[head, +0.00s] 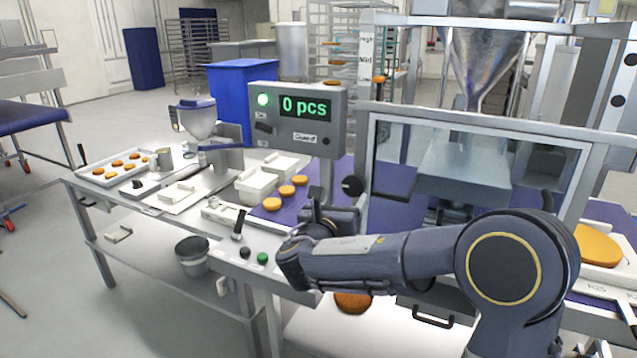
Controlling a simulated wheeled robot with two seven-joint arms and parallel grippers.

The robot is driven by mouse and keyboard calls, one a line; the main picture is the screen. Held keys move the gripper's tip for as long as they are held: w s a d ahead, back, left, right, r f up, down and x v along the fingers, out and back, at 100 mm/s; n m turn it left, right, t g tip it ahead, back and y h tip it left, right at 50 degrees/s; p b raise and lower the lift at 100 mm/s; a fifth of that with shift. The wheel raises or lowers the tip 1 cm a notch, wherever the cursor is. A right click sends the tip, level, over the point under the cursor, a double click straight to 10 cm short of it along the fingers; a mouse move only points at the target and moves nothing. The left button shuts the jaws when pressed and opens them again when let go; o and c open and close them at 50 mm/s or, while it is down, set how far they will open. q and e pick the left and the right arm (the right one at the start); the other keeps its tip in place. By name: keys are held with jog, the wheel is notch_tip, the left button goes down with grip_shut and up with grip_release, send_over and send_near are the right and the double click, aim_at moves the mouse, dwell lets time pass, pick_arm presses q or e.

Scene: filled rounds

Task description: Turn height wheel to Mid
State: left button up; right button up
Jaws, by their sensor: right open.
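A round black knob with a small white mark (352,185), which looks like the height wheel, sits at the lower part of the machine's left post. A vertical label strip (366,60) high on that post reads High at the top and Mid below; its lower part is hard to read. My right gripper (322,206) is just left of and below the knob, apart from it as far as I can tell. It is open and seems empty; the wrist partly hides its fingers. My left gripper is out of view.
A display box (297,118) reading 0 pcs stands behind the gripper. A lever (239,224) and a green button (262,258) are at the table's front edge. Orange rounds (287,190) lie on the purple belt. The machine's clear guard (400,150) stands right of the knob.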

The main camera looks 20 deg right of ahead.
aim_at(353, 188)
jog(key=p+x, duration=0.1)
jog(key=x, duration=0.6)
jog(key=shift+w+d+p, duration=0.1)
jog(key=shift+d+p, duration=0.2)
jog(key=shift+d, duration=0.05)
jog(key=c, duration=1)
jog(key=shift+o, duration=0.2)
jog(key=shift+f+b, duration=0.2)
jog(key=shift+b, duration=0.4)
jog(key=m+b, duration=0.7)
jog(key=b, duration=0.2)
jog(key=m+h+b, duration=0.1)
jog(key=m+b, duration=0.6)
jog(key=b, duration=0.3)
jog(key=shift+f, duration=0.25)
jog(key=shift+r+m+b, duration=0.15)
jog(key=shift+m+b, duration=1.75)
jog(key=shift+m, duration=0.4)
jog(key=shift+g, duration=0.3)
